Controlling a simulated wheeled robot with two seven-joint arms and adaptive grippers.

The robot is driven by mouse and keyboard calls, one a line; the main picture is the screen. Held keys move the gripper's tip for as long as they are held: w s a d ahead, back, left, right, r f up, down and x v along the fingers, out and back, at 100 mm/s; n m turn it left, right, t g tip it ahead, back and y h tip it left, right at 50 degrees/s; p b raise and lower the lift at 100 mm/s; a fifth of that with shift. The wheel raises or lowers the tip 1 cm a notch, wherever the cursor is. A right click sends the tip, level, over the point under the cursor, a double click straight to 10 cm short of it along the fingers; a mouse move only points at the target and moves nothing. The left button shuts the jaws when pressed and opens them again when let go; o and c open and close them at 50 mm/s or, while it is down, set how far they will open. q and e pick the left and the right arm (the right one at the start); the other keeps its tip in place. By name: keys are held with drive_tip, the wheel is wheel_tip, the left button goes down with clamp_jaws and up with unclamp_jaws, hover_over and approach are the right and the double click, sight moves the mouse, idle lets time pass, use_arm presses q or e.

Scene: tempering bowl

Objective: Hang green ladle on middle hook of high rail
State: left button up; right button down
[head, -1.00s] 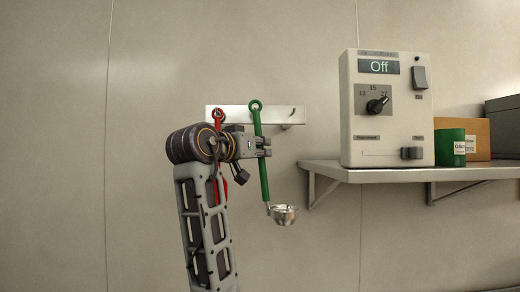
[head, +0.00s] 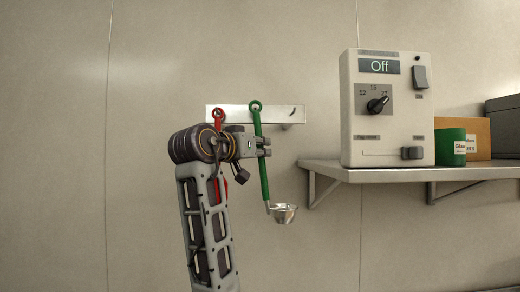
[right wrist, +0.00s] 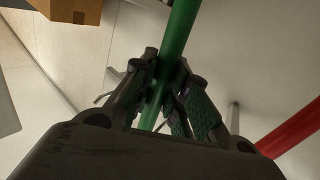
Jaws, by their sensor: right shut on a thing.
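The green ladle (head: 263,181) is upright in the head view, with its ring at the top and its metal cup low. My right gripper (head: 264,146) is shut on its handle, which also shows between the fingers in the right wrist view (right wrist: 178,40). The ring overlaps the middle of the high rail (head: 233,111). I cannot tell whether it is on the middle hook, which is hidden behind the ladle. The right hook (head: 289,126) is bare. My left gripper is not in view.
A red utensil (head: 218,116) hangs at the rail's left end, partly behind my right arm; it also shows in the right wrist view (right wrist: 290,128). To the right, a shelf (head: 400,176) bears a control box (head: 350,120), a green can (head: 450,148) and a cardboard box (head: 478,137).

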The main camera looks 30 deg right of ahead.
drive_tip(key=shift+w+d+f, duration=0.3)
drive_tip(key=shift+w+d, duration=0.1)
drive_tip(key=shift+w, duration=0.25)
drive_tip(key=shift+w+d+f, duration=0.25)
drive_tip(key=shift+w+d, duration=0.15)
drive_tip(key=shift+w, duration=0.2)
idle(3.0)
idle(0.4)
